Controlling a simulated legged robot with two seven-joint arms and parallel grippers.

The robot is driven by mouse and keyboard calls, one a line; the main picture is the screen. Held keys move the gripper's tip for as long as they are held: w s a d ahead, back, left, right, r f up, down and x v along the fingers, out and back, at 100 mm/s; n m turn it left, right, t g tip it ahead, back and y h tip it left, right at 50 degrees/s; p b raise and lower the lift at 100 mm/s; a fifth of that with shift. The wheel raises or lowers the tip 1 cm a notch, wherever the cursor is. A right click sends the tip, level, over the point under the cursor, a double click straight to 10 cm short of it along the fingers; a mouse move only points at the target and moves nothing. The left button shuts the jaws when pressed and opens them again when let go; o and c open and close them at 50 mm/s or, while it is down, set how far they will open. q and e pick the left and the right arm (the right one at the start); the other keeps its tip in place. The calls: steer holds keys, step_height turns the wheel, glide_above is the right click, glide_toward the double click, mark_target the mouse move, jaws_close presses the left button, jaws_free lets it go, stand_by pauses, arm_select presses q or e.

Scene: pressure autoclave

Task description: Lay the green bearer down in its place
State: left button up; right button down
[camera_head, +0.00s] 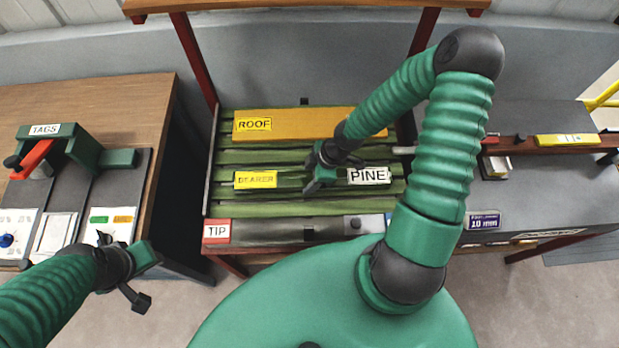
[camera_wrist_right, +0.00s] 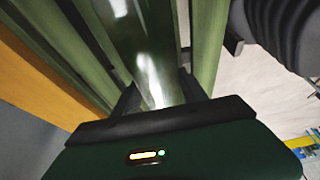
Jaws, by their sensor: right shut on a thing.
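The green bearer (camera_head: 290,181) is a long bar lying lengthwise across the middle of the green slatted rack (camera_head: 285,208), between a yellow BEARER label and a white PINE label. My right gripper (camera_head: 318,178) is over its middle. In the right wrist view its jaws are shut on a glossy green bar (camera_wrist_right: 140,45). The gripper and arm hide part of the bar, and I cannot tell whether it touches the slats beneath. My left gripper (camera_head: 143,278) is open and empty, low at the left, away from the rack.
An orange bar marked ROOF (camera_head: 300,124) lies at the back of the rack. A grey bar (camera_head: 310,229) lies along the front beside the TIP label. A wooden table with the TAGS fixture (camera_head: 70,140) stands left. A grey bench (camera_head: 540,190) stands right. Red posts flank the rack.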

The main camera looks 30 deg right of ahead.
arm_select(q)
steer(key=shift+w, duration=0.1)
arm_select(e)
steer(key=shift+d, duration=0.1)
steer(key=c, duration=0.8)
jaws_free()
steer(key=shift+d, duration=0.15)
steer(key=shift+c, duration=0.2)
arm_select(q)
steer(key=shift+d+r, duration=0.1)
steer(key=shift+d, duration=0.35)
arm_select(e)
steer(key=shift+o, duration=1.1)
steer(key=shift+d, duration=0.2)
